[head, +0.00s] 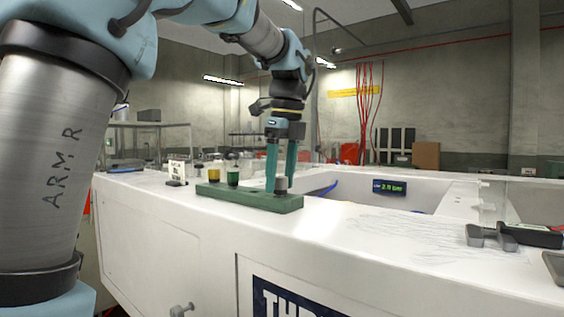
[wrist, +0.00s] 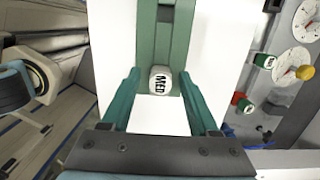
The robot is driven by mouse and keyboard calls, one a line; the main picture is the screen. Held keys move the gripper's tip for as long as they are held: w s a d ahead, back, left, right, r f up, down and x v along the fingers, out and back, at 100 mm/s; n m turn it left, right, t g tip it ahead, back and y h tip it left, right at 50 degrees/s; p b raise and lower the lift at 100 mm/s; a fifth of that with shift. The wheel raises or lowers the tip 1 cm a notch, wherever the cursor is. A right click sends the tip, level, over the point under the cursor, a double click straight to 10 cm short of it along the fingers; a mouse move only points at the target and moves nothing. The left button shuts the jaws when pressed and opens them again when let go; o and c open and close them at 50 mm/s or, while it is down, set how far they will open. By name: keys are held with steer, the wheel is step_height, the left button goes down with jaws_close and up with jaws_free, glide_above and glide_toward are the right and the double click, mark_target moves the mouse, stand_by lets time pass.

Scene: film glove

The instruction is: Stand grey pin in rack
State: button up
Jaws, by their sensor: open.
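A grey pin (head: 281,184) stands upright at the right end of the long green rack (head: 250,200) in the head view. In the wrist view the pin's pale round top (wrist: 160,78), marked "MED", lies between my fingers, at the near end of the green rack (wrist: 146,35). My gripper (head: 281,178) points down over the rack's right end, its green fingers on either side of the pin. In the wrist view my gripper (wrist: 160,82) is open, with gaps showing beside the pin. How deep the pin sits in the rack is hidden.
The white counter (head: 370,235) is clear to the right, up to dark tools (head: 490,237). A recessed basin lies behind.

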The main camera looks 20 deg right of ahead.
mark_target(286, 178)
step_height(286, 178, up, 12)
steer(key=s, duration=0.1)
steer(key=shift+d+p, duration=0.35)
steer(key=shift+d, duration=0.05)
steer(key=shift+s+f, duration=0.1)
steer(key=shift+s, duration=0.05)
